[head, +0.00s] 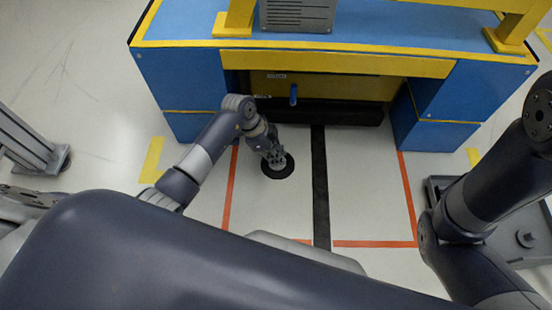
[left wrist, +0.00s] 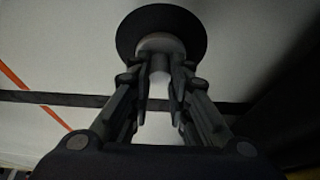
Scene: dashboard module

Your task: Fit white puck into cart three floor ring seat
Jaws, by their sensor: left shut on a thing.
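The black floor ring seat (head: 279,174) lies on the pale floor in front of the blue and yellow bench. My left gripper (head: 274,158) reaches down over it. In the left wrist view, the fingers of my left gripper (left wrist: 160,72) are closed on the white puck (left wrist: 160,42). The puck shows against the middle of the black ring (left wrist: 196,35), with the ring's dark rim around it. I cannot tell whether the puck is seated in the ring or held just above it. In the head view the gripper largely hides the puck. My right gripper is out of view.
The blue and yellow bench (head: 190,85) stands behind, with a dark recess under it and a blue handle (head: 293,95). Orange floor lines (head: 230,185) and a black strip (head: 320,190) mark the floor. The floor right of the ring is clear.

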